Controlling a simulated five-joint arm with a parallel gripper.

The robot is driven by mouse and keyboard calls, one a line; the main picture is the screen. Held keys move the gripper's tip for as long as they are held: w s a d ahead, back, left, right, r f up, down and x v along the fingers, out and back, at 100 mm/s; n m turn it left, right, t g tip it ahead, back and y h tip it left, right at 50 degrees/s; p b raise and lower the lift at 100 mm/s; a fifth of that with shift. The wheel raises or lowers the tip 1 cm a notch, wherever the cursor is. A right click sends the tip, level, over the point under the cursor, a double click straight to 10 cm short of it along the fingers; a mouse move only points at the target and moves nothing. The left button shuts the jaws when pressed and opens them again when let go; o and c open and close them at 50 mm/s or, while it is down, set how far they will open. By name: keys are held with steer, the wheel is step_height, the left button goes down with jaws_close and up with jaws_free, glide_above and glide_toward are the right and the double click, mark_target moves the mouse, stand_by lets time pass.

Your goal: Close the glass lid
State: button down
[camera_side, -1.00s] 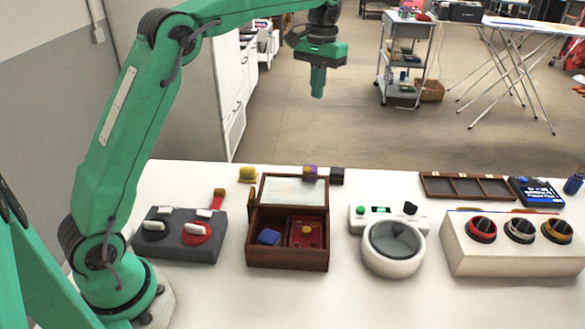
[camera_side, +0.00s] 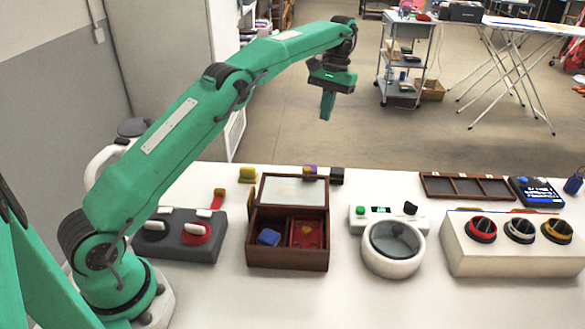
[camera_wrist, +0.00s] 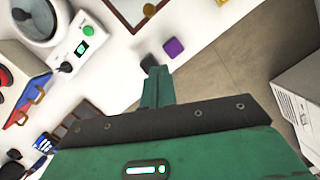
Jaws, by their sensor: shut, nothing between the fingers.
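The wooden box (camera_side: 288,259) stands open on the white table in the side view. Its wood-framed glass lid (camera_side: 294,190) is raised upright along the back edge. A blue block and a red compartment with a small yellow piece show inside the box. The lid's frame also shows at the top edge of the wrist view (camera_wrist: 146,13), partly cut off. My gripper (camera_side: 326,106) is shut and empty. It hangs in the air above and behind the box, touching nothing; its fingers also show in the wrist view (camera_wrist: 157,82).
A grey switch box (camera_side: 181,246) stands left of the box, and a white device with a round clear cover (camera_side: 392,245) stands right. Purple (camera_wrist: 173,47) and dark (camera_side: 337,175) blocks sit behind the lid. A cream panel with knobs (camera_side: 500,258) is farther right.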

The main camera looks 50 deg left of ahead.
steer(key=shift+f, duration=0.15)
steer(key=s+d+f, duration=0.2)
steer(key=s+f, duration=0.4)
steer(key=f, duration=0.4)
stand_by(0.9)
steer(key=shift+f, duration=0.1)
stand_by(0.4)
glide_above(309, 192)
steer(key=shift+w, duration=0.6)
stand_by(0.4)
